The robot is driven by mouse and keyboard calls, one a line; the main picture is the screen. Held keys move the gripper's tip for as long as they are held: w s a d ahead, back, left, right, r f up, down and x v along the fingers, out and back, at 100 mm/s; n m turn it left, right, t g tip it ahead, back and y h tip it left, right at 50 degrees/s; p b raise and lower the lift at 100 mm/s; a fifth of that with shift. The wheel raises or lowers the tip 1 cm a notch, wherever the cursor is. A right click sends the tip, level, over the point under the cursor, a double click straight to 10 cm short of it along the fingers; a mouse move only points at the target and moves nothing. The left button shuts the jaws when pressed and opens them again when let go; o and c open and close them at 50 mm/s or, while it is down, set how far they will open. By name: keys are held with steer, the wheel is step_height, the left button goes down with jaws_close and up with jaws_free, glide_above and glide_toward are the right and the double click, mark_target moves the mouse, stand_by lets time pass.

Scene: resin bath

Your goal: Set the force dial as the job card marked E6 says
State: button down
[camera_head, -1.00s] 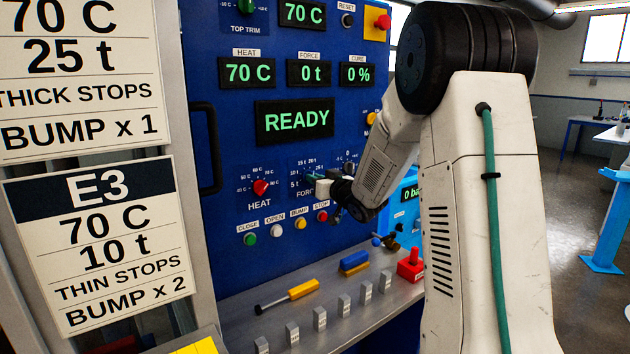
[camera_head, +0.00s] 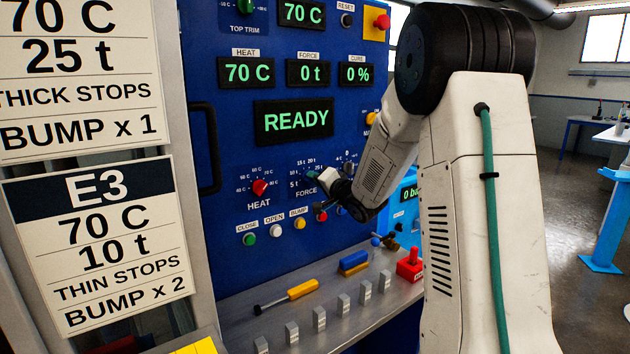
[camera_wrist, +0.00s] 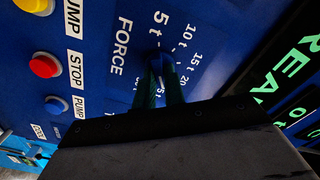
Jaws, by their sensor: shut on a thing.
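The force dial (camera_wrist: 156,62) is a dark blue knob on the press panel, with a printed scale running from 5 t upward. My gripper (camera_wrist: 159,88) is shut on it, a green finger on each side; the dial's pointer setting is unclear. In the head view my gripper (camera_head: 313,174) is at the panel above the FORCE label, hiding most of the dial. The force display (camera_head: 308,73) reads 0 t. A card marked E3 (camera_head: 100,240) reads 70 C, 10 t. The card above it (camera_head: 80,90) reads 70 C, 25 t; its heading is cut off. No E6 marking is visible.
The red heat dial (camera_head: 260,188) is left of my gripper. The row of push buttons (camera_head: 276,230) lies just below. A ledge (camera_head: 290,335) holds a yellow-handled tool (camera_head: 290,297), small metal blocks and a red item (camera_head: 410,266). A main display (camera_head: 294,121) reads READY.

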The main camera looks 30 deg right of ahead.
steer(key=shift+f+m, duration=0.15)
steer(key=shift+m, duration=0.95)
steer(key=c, duration=1.5)
jaws_free()
steer(key=shift+s, duration=0.1)
steer(key=s, duration=0.7)
steer(key=shift+s+d, duration=0.15)
steer(key=shift+s, duration=0.2)
